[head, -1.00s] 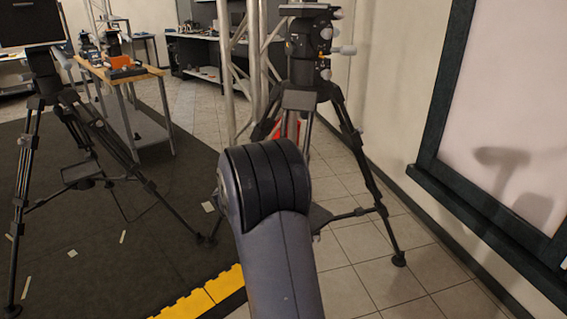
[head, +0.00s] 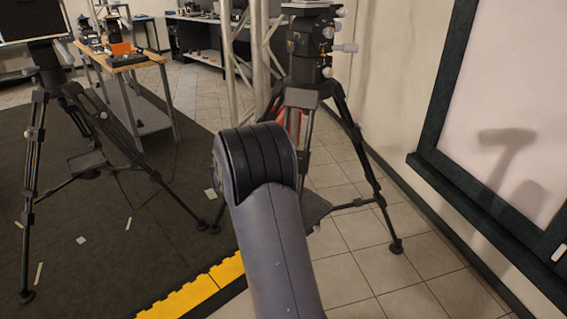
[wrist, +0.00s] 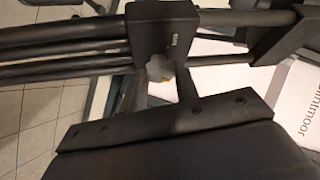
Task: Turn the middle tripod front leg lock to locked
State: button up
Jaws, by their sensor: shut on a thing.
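In the wrist view, black tripod leg tubes (wrist: 65,52) run across the top into a black clamp block (wrist: 158,28). A small light grey leg lock knob (wrist: 159,67) sits at the block's lower edge. My gripper (wrist: 158,82) reaches up to it, with its dark fingers on either side, shut on the knob. The knob's lock marking is not readable. In the head view, a black tripod (head: 310,97) stands beyond my arm, its lower part partly covered. My gripper is hidden there behind my arm.
Another tripod (head: 90,160) stands at the left on a dark mat with a yellow edge (head: 200,292). A wooden-topped workbench (head: 125,62) is behind it. A metal truss (head: 258,60) rises beside the central tripod. A dark-framed wall panel (head: 430,135) is at the right.

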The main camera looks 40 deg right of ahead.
dwell(0.3)
jog(key=o, duration=1)
jog(key=shift+c, duration=0.2)
jog(key=shift+a, duration=0.15)
jog(key=p+v, duration=0.1)
jog(key=v, duration=0.9)
jog(key=shift+a+r, duration=0.15)
jog(key=shift+a, duration=0.1)
jog(key=shift+d, duration=0.1)
jog(key=b+x, duration=0.1)
jog(key=x, duration=0.9)
jog(key=shift+d+f, duration=0.25)
jog(key=shift+d, duration=0.05)
